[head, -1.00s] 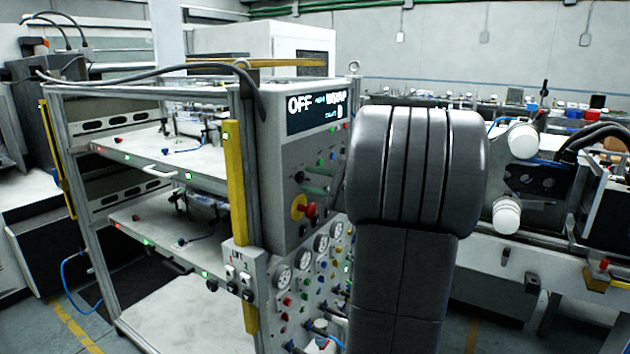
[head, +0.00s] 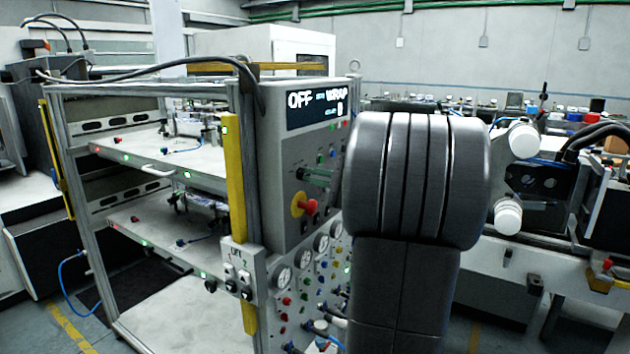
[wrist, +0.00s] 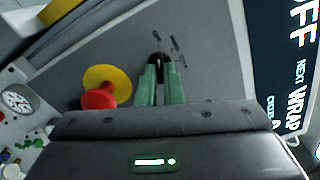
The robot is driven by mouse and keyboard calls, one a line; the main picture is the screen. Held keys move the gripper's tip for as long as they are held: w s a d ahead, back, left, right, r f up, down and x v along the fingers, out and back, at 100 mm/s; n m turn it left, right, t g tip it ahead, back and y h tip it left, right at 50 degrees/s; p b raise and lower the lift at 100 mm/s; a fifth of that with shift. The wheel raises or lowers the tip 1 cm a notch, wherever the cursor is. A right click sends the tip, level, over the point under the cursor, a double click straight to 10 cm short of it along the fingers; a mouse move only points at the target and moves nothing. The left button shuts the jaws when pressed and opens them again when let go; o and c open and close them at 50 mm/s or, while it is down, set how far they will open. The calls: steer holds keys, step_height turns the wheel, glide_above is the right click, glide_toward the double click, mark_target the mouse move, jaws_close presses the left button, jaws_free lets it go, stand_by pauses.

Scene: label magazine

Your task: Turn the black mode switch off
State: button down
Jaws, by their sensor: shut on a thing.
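The black mode switch (wrist: 158,60) is a small dark knob on the grey panel, seen in the wrist view between the tips of my green gripper fingers. My gripper (wrist: 160,75) is shut on it.
A red emergency button on a yellow base (head: 305,205) is close below my gripper; it is large in the wrist view (wrist: 102,95). Gauges (head: 283,277) and several coloured buttons lie lower on the panel. A yellow post (head: 233,180) stands at the panel's left edge.

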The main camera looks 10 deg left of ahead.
steer(key=c, duration=1.6)
jaws_free()
steer(key=shift+o, duration=0.2)
steer(key=shift+d, duration=0.1)
steer(key=b+v, duration=0.2)
steer(key=v, duration=1.1)
steer(key=shift+d, duration=0.3)
steer(key=shift+s, duration=0.1)
steer(key=p+x, duration=0.2)
steer(key=x, duration=1.1)
steer(key=shift+a, duration=0.4)
